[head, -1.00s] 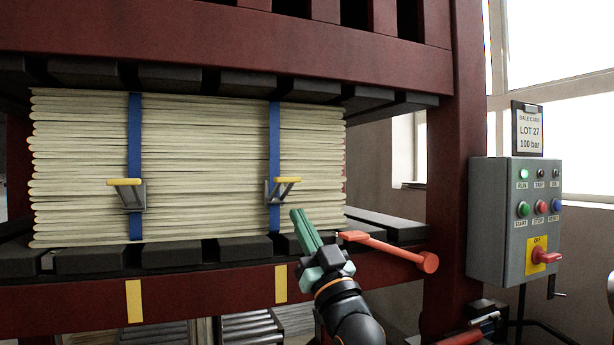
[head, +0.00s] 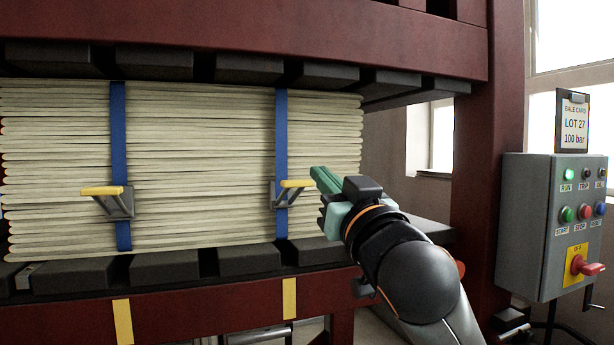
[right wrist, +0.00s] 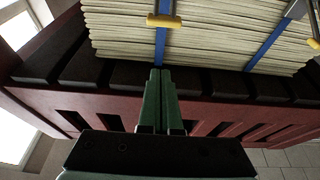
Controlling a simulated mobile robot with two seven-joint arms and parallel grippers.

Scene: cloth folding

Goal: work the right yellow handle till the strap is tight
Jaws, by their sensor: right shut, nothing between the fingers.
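The stack of pale folded cloth (head: 200,150) sits in the dark red press, bound by two blue straps. The right strap (head: 281,130) carries a grey ratchet with the right yellow handle (head: 296,184); this handle also shows in the right wrist view (right wrist: 164,20). The left strap (head: 119,140) has its own yellow handle (head: 101,190). My right gripper (head: 318,174) has green fingers that are shut and empty. Its tips are just right of the right handle, apart from it in the right wrist view (right wrist: 158,72). My left gripper is not in view.
Black slats (head: 248,262) run under the stack above the red lower beam. The red lever is mostly hidden behind my right arm.

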